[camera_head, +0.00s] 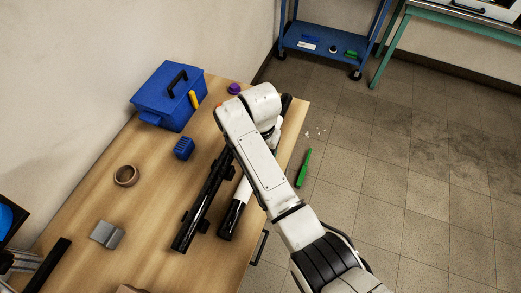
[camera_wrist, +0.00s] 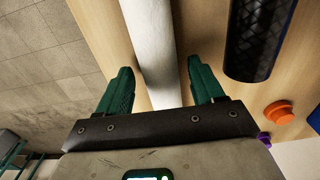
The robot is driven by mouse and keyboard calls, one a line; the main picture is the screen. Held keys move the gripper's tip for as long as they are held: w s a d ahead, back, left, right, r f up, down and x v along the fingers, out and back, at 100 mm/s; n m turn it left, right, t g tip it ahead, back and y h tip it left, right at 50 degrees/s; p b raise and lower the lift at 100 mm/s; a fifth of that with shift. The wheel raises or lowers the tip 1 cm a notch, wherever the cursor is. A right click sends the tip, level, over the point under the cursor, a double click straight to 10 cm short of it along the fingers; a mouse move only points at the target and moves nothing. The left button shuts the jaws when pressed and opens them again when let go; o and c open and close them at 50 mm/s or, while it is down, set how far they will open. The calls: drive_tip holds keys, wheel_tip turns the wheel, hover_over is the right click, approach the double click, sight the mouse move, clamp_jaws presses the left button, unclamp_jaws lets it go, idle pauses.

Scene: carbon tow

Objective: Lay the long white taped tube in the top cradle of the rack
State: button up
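The long white tube (camera_head: 243,190) with black taped ends lies on the wooden table, partly hidden behind my arm. In the wrist view its white middle (camera_wrist: 154,45) runs between the green fingers of my gripper (camera_wrist: 158,75). The fingers are open, one on each side of the tube, with a gap visible at the left; I cannot tell how far down they reach. My gripper is hidden by my arm in the head view. A black tube (camera_head: 203,200) with dark fittings lies left of the white one. I cannot clearly make out the rack or its top cradle.
A woven black cylinder (camera_wrist: 257,40) is right of the fingers. A blue toolbox (camera_head: 168,97), blue block (camera_head: 184,148), brown ring (camera_head: 126,176) and grey bracket (camera_head: 107,234) stand on the table (camera_head: 155,210). A green object (camera_head: 304,168) lies on the floor. A blue cart (camera_head: 327,42) stands behind.

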drive_tip(key=shift+r, duration=0.1)
wheel_tip(320, 180, up, 12)
drive_tip(key=p, duration=0.2)
idle(0.3)
